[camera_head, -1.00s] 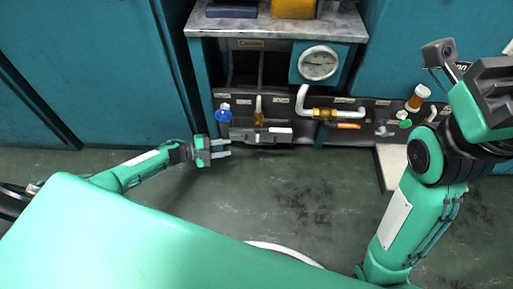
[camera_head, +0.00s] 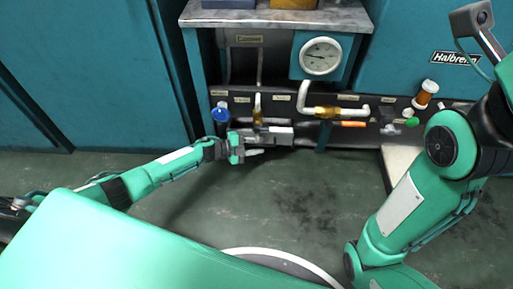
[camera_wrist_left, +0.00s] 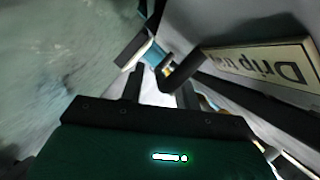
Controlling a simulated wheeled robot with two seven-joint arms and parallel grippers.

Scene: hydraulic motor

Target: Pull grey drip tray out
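The grey drip tray (camera_head: 276,131) is low on the front of the hydraulic unit, under the pipes and gauge. In the left wrist view its front bears an upside-down "Drip tray" label (camera_wrist_left: 262,62), with a dark bracket-like handle (camera_wrist_left: 182,72) beside it. My left gripper (camera_head: 256,147) is at the tray's front left end. In the left wrist view its two fingers (camera_wrist_left: 162,90) are apart, with the handle just beyond the right finger; I cannot tell whether they touch. My right arm (camera_head: 412,195) rises at the right, and its fingers are out of view.
A blue knob (camera_head: 221,113), yellow-fitted white pipe (camera_head: 330,112) and round gauge (camera_head: 320,56) sit close above and beside the tray. Orange-capped and green parts (camera_head: 427,92) stand at the right. The floor (camera_head: 290,205) before the unit is clear.

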